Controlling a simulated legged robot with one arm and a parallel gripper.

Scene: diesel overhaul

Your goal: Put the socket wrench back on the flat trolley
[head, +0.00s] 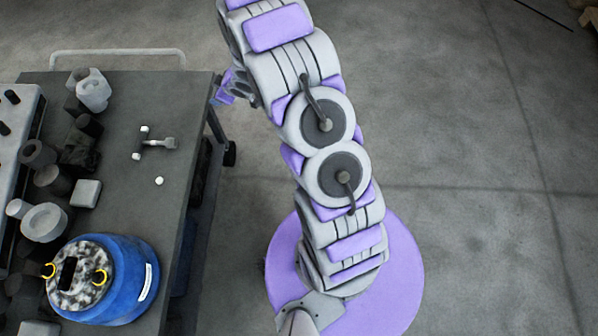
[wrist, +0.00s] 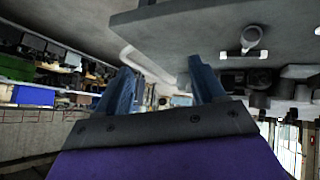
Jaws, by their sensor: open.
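A small grey T-shaped tool, which looks like the socket wrench (head: 155,143), lies on the dark flat top of the trolley (head: 150,215) in the head view. It also shows in the wrist view (wrist: 246,48), near the upper right. My gripper (head: 222,96) is beside the trolley's far right corner in the head view, partly hidden by my arm. In the wrist view my gripper (wrist: 163,67) has its two blue fingers spread with nothing between them. It is apart from the tool.
A small white round piece (head: 159,181) lies near the tool. A blue drum-like container (head: 125,285) stands at the trolley's near end. Several grey parts, including a ring-shaped one (head: 44,222), crowd its left side. A pale handle rail (head: 118,52) borders the far end. Floor at right is clear.

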